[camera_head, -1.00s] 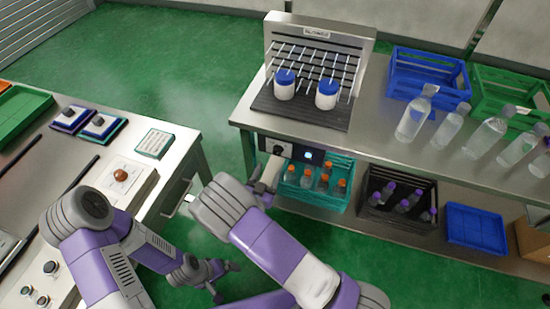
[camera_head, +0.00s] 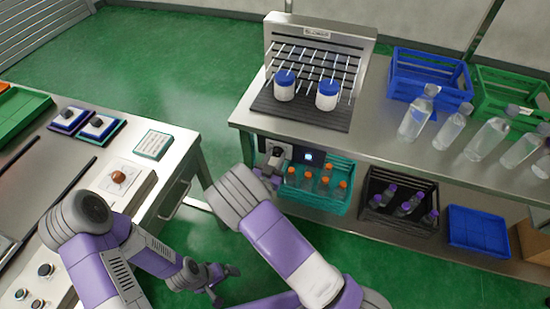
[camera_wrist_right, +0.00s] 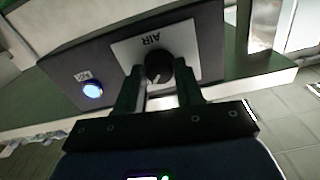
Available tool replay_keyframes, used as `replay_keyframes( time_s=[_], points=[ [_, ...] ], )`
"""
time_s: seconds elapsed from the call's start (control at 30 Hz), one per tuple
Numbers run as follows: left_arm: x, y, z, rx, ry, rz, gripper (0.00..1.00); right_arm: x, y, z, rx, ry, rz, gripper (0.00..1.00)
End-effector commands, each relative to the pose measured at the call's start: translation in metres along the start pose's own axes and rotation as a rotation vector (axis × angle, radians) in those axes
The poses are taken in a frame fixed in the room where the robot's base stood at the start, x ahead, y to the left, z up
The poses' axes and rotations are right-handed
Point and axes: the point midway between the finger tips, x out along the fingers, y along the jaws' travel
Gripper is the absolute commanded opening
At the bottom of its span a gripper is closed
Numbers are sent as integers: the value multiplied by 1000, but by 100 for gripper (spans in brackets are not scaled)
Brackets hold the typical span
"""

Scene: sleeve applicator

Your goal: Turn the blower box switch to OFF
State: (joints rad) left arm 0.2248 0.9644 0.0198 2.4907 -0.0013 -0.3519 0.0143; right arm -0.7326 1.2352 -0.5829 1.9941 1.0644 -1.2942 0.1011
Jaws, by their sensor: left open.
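The blower box (camera_head: 308,163) is a dark panel under the front edge of the right-hand table. Its dark round switch (camera_wrist_right: 158,70) sits on a pale plate marked AIR (camera_wrist_right: 185,50) in the right wrist view, with a lit blue button (camera_wrist_right: 92,90) to its left. My right gripper (camera_wrist_right: 159,80) is at the switch, one finger on each side of it. I cannot tell whether the fingers press on it. In the head view my right gripper (camera_head: 268,168) partly covers the switch. My left gripper (camera_head: 219,283) is open and empty, low between the tables.
A teal crate (camera_head: 318,199) of orange-capped bottles stands just below and right of the box. A black crate (camera_head: 400,215) is further right. Above, a rack (camera_head: 318,60) with two blue-lidded jars is on the table. The left-hand table (camera_head: 180,150) stands near my left arm.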

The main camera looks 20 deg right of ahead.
Motion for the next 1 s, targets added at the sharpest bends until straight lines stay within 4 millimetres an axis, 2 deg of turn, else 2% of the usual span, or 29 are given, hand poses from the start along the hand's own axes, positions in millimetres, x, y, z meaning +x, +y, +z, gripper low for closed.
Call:
replay_keyframes(
  time_s=[0.03, 0.2, 0.57, 1.0],
  points=[
    [0, 0, 0, 0, 0, 0, 95, 0, 0, 0, 0, 0, 0, 28],
    [0, 0, 0, 0, 0, 0, 95, 0, 0, 0, 0, -1, 0, 3],
    [-3, 1, 0, 0, 0, 0, 95, 0, 0, 0, -65, -1, -1, 3],
    [-17, 6, 1, 0, 0, 0, 95, -1, 0, 0, -416, -4, -1, 3]
  ],
)
